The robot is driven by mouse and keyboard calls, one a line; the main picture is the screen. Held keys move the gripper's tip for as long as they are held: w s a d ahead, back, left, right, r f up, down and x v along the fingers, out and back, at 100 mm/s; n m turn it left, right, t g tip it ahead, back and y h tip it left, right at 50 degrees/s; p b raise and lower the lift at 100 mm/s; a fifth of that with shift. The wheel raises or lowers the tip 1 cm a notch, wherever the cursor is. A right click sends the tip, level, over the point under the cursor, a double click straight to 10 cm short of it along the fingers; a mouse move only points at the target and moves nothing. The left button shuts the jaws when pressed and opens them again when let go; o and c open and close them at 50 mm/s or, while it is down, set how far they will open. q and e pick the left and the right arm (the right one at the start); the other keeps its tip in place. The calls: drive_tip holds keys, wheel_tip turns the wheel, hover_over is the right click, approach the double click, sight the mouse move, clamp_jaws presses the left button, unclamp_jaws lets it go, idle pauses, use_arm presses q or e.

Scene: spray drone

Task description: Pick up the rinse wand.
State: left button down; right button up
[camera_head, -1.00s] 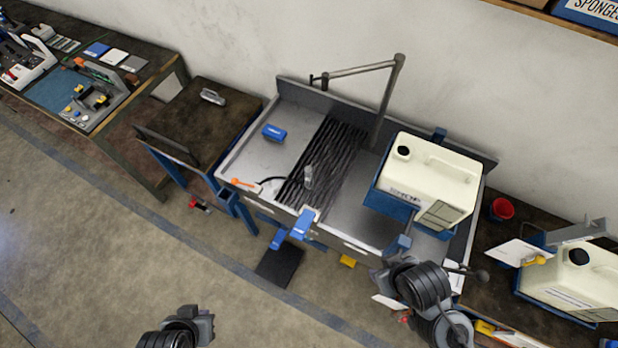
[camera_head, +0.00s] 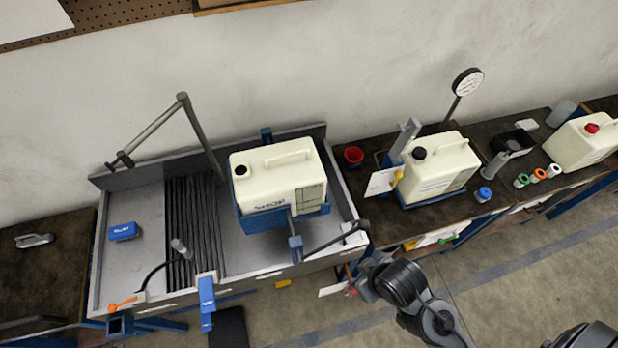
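I take the rinse wand (camera_head: 180,249) to be the small grey nozzle piece standing over the dark slatted rack in the metal sink (camera_head: 142,268). A black hose curves from it to an orange-handled fitting (camera_head: 124,303) at the sink's front left corner. My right gripper (camera_head: 362,279) is near the sink's front right corner, far to the right of the wand and apart from it. Its fingers are too small and dark to tell open from shut. My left gripper is out of view.
A cream tank (camera_head: 280,176) sits in a blue cradle over the sink's right part. A blue block (camera_head: 124,231) lies on the left sink floor. Another cream tank (camera_head: 440,168) and a red cup (camera_head: 353,155) stand on the right bench.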

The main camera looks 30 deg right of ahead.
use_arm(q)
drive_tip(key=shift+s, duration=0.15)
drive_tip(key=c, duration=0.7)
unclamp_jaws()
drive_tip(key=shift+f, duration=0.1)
